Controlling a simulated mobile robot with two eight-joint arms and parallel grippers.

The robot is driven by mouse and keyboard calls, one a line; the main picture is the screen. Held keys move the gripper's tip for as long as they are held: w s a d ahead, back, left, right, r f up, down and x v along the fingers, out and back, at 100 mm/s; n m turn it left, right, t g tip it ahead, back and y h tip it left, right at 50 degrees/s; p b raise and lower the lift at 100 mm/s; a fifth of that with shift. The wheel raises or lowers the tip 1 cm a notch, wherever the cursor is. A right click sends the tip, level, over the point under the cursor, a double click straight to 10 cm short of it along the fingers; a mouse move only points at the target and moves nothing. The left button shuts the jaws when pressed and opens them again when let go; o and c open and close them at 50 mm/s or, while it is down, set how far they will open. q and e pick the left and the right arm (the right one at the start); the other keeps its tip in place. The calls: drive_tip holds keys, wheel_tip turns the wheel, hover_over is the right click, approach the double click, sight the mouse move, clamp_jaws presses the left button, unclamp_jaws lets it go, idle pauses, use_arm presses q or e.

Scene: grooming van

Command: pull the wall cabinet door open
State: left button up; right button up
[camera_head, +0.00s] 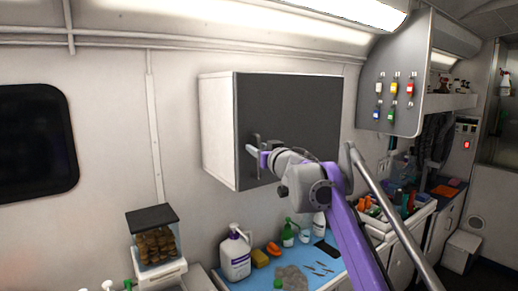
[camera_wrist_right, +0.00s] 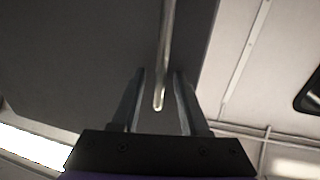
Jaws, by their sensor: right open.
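The wall cabinet (camera_head: 218,130) is a white box on the van wall, and its dark grey door (camera_head: 295,105) looks shut. A slim upright handle (camera_head: 257,139) is near the door's lower left. My right gripper (camera_head: 255,151) is at the handle, its jaws partly hidden by my wrist. In the right wrist view, the pale bar handle (camera_wrist_right: 166,45) runs between the two spread fingers of my right gripper (camera_wrist_right: 158,78). A gap shows on each side of the bar, and the door (camera_wrist_right: 75,60) fills the left. My left gripper is not in view.
A blue-topped counter (camera_head: 245,284) below holds a white jug (camera_head: 235,254), bottles and small tools. A treat jar (camera_head: 155,245) stands to the left. A grey panel with coloured tags (camera_head: 398,75) is right of the cabinet.

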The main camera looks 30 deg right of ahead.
drive_tip(key=shift+c, duration=0.2)
clamp_jaws()
drive_tip(key=shift+s, duration=0.1)
idle(1.0)
